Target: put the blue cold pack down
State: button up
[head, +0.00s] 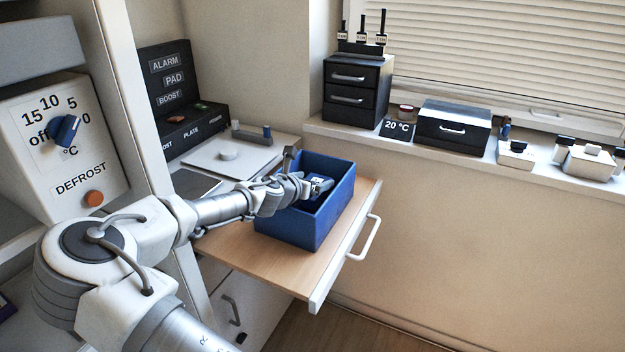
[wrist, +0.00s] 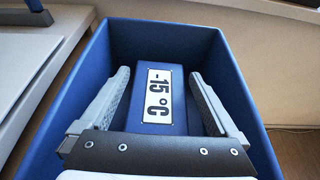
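The blue cold pack (wrist: 140,80), with a white "-15 °C" label, is inside the blue open box (head: 287,228). In the wrist view it lies between the two fingers of my gripper (wrist: 159,76), with a visible gap on each side. My gripper is open and reaches into the box from above. In the head view my gripper (head: 308,187) hides part of the pack (head: 321,184). The pack seems to lie on the box floor, though its underside is hidden.
The box stands on a pulled-out wooden board (head: 255,255) with a white handle (head: 366,238). Its walls surround my gripper closely. A white plate (head: 228,155) is behind to the left. A windowsill at right holds a black drawer unit (head: 355,92) and a black case (head: 452,125).

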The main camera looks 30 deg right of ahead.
jog(key=shift+r, duration=0.25)
jog(key=p+v, duration=0.3)
jog(key=v, duration=0.9)
jog(key=shift+r, duration=0.4)
